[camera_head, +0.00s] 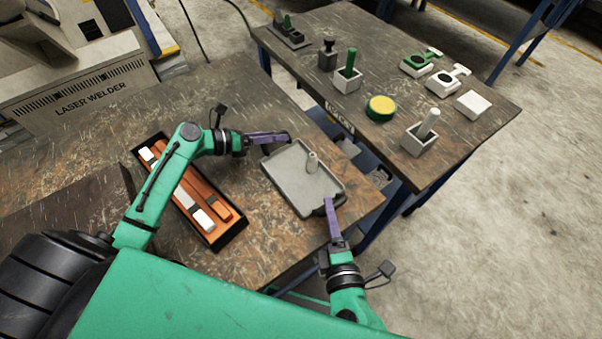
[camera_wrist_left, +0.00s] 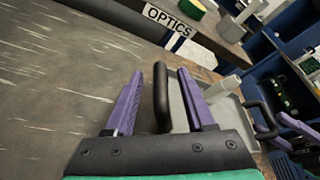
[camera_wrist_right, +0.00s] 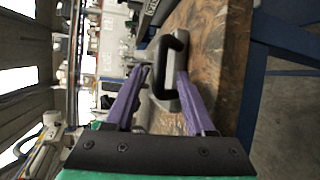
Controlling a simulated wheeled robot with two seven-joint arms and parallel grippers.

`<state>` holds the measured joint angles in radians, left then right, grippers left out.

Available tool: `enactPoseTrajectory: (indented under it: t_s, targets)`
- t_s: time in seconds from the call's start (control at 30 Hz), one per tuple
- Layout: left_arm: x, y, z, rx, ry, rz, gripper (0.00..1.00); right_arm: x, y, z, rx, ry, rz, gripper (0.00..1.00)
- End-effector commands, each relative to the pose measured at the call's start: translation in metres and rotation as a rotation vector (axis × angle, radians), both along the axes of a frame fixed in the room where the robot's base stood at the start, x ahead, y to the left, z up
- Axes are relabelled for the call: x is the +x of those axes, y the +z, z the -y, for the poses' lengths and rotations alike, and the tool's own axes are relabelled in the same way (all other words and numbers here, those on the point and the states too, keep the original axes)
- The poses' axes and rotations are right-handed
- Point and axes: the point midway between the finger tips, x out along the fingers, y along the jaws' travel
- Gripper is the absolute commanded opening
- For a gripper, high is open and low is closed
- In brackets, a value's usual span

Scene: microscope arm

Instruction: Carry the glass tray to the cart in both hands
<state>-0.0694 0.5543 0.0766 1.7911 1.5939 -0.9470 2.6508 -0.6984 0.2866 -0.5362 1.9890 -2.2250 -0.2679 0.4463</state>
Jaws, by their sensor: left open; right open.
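The glass tray (camera_head: 298,188) is a grey, shallow tray with black handles, lying on the worn workbench near its right edge. A pale upright cylinder (camera_head: 312,162) stands in it. My left gripper (camera_head: 288,138) is at the tray's far-left end; in the left wrist view its open purple fingers (camera_wrist_left: 160,95) stand either side of a black handle (camera_wrist_left: 161,98). My right gripper (camera_head: 329,201) is at the near end. In the right wrist view its open purple fingers (camera_wrist_right: 163,85) stand either side of the other black handle (camera_wrist_right: 160,68).
A cart (camera_head: 300,55) labelled OPTICS stands beyond the bench, with several fixtures, a yellow-topped green disc (camera_head: 381,107) and a holder with a pale rod (camera_head: 420,140) on top. A black case with orange inserts (camera_head: 222,205) lies left of the tray. A laser welder (camera_head: 90,90) stands at upper left.

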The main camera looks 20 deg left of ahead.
Motion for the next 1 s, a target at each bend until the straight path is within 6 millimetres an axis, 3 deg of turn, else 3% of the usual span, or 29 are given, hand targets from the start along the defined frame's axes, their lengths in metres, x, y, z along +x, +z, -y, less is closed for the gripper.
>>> enactPoseTrajectory:
  t_s: [0.17,0.3,0.33,1.0]
  targets:
    - [0.0,0.0,-0.0003,0.0,0.0,0.0,0.55,-0.0002,0.0,0.0001,0.0,0.0,0.0,0.55]
    - [-0.0001,0.0001,-0.0004,0.001,0.001,0.0,0.05,-0.0003,0.0001,0.0001,0.0,0.0,0.0,0.05]
    - [-0.0001,0.0001,-0.0006,0.001,0.001,0.0,0.0,-0.0003,0.0001,0.0001,0.0,0.0,0.0,0.0]
    - [0.0,0.0001,-0.0014,0.002,0.003,0.001,0.0,-0.0005,-0.0002,0.0004,0.0,-0.001,0.0,0.0]
